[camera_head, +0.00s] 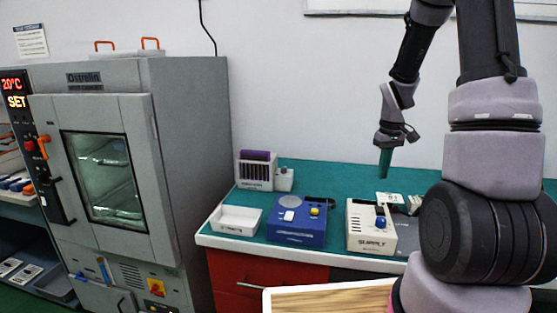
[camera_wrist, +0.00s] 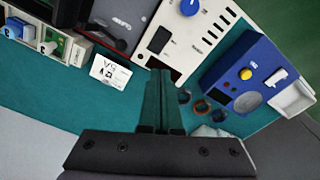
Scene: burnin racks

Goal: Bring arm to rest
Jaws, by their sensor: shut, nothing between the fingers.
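My gripper (camera_head: 385,163) hangs from my raised arm above the back of the green-topped bench (camera_head: 420,177), fingers pointing down. It is shut and empty, its two dark green fingers together. In the wrist view my gripper (camera_wrist: 161,100) points at the bench top, with devices beyond the fingertips. No object touches the fingers.
On the bench stand a white supply unit (camera_head: 368,238), a blue device (camera_head: 298,222), a white tray (camera_head: 236,220) and a slotted rack (camera_head: 255,170). A grey oven (camera_head: 190,150) with a shut door stands left. A wooden-topped surface (camera_head: 325,301) is in front.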

